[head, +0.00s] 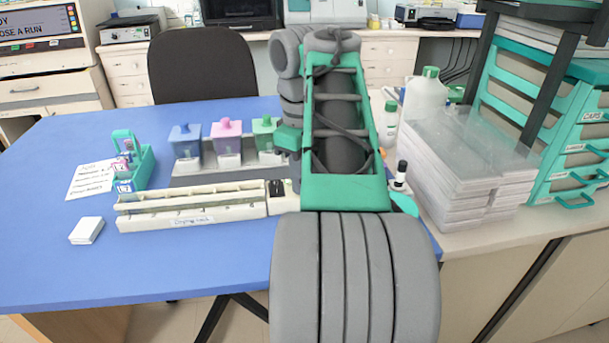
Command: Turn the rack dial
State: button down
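The drying rack (192,212) is a long, cream-coloured trough with a label on its front. It lies across the blue table, left of my arm. At its right end is a pale block (284,205) with a small black part (277,188) on top. This may be the dial, but it is too small to tell, and my arm covers the area just right of it. My gripper cannot be made out. My grey and green arm fills the middle of the picture and hides what lies behind it.
Blue, pink and green lidded jars (227,146) stand on a grey strip behind the rack. A green slide holder (138,165), a paper note (92,180) and a small white box (86,230) are at left. Clear boxes (465,165) are stacked at right. The front-left table is clear.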

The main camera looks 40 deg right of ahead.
jog(key=shift+f, duration=0.1)
jog(key=c, duration=1.2)
grip_release()
jog(key=r+p, duration=0.7)
jog(key=r, duration=0.1)
jog(key=shift+a+r, duration=0.1)
jog(key=shift+a, duration=0.1)
